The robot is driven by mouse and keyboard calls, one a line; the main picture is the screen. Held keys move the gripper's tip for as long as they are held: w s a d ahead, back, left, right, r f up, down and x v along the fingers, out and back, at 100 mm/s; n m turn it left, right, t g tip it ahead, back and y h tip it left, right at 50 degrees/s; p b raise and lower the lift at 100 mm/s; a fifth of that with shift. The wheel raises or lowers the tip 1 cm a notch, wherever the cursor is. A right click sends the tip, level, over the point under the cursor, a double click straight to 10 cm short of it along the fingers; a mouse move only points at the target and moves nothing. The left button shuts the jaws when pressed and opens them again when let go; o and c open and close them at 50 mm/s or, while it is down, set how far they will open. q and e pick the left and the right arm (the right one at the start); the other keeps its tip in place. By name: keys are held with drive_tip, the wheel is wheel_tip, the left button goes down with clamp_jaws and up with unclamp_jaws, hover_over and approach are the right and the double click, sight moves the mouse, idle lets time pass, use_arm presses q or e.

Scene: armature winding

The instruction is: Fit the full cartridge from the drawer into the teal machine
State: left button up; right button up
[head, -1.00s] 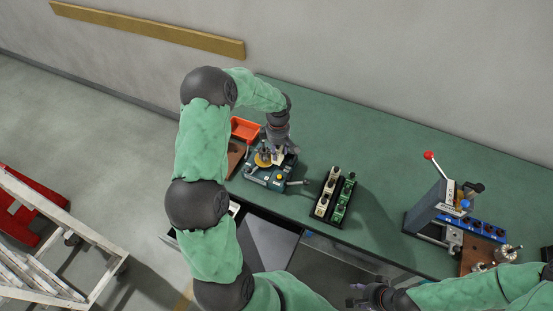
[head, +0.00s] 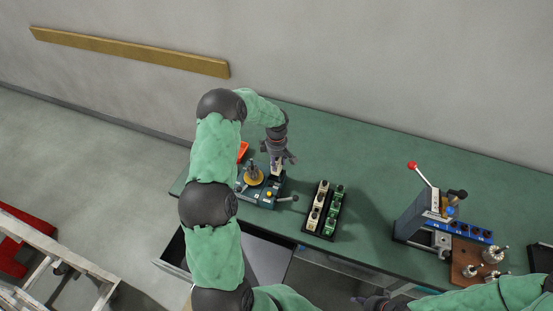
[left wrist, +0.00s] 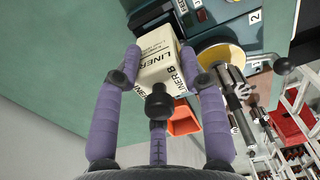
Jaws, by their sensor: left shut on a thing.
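My left gripper (head: 279,160) is shut on a cream box-shaped cartridge (left wrist: 155,52), printed "LINER" in the left wrist view. The cartridge shows as a small pale piece (head: 276,169) below the fingers in the head view. It is at the back right of the teal machine (head: 262,198), beside the yellow disc (head: 254,180). I cannot tell whether it touches the machine. The left wrist view shows the disc (left wrist: 217,50) to the right of the cartridge. The drawer (head: 172,264) under the bench is open, partly hidden by my left arm. My right gripper (head: 371,301) is cut off at the bottom edge.
A black rack (head: 322,233) of cream and green blocks stands right of the teal machine. A grey press (head: 418,214) with a red-knobbed lever stands farther right, near a brown board (head: 466,262) with metal parts. Bench between is clear.

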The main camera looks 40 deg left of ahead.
use_arm(q)
drive_tip(key=shift+f, duration=0.45)
drive_tip(key=shift+r, duration=0.1)
drive_tip(key=shift+f+b, duration=2.2)
drive_tip(key=shift+f, duration=0.25)
drive_tip(key=o, duration=1.3)
drive_tip(key=shift+r, duration=0.1)
